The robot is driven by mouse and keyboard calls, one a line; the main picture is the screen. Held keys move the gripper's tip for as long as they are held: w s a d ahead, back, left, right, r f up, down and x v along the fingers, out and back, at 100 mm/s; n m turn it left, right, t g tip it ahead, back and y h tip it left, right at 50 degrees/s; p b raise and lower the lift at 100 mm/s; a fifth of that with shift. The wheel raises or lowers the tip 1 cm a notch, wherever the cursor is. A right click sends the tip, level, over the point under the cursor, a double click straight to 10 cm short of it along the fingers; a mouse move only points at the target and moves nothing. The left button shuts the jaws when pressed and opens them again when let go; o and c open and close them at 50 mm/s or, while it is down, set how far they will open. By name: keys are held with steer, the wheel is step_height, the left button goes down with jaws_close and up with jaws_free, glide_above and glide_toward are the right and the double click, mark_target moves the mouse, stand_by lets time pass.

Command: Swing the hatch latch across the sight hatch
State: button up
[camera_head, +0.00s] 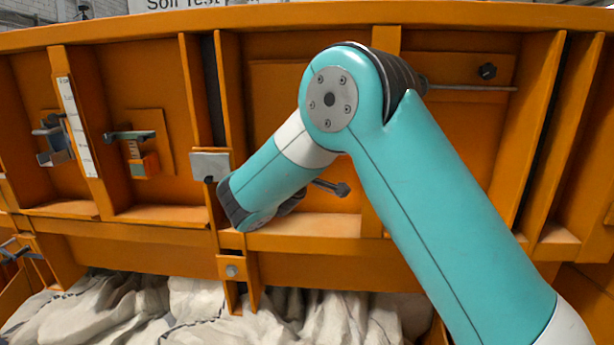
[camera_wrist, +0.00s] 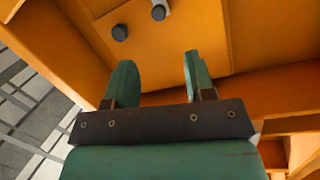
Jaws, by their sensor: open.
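My gripper (camera_wrist: 158,62) shows in the wrist view as two green fingers held apart, with nothing between them. In the head view my arm hides most of it. Beyond the fingertips is a flat orange plate (camera_wrist: 190,30) with two dark round knobs, a nearer one (camera_wrist: 119,32) and one at the top edge (camera_wrist: 158,12). The fingers appear apart from both knobs. In the head view, a dark rod with a knobbed end (camera_head: 332,187) sticks out beside my forearm in the middle bay. I cannot tell for certain which part is the hatch latch; the sight hatch is partly hidden.
An orange ribbed wall (camera_head: 300,14) spans the head view. Clamp-like fittings (camera_head: 130,136) sit in the left bays. A thin grey rod (camera_head: 470,88) and a black knob (camera_head: 487,71) are at the right. Pale sacks (camera_head: 150,310) lie below the wall.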

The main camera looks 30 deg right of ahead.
steer(key=shift+b+v, duration=1.15)
steer(key=shift+b, duration=0.05)
steer(key=shift+d, duration=0.1)
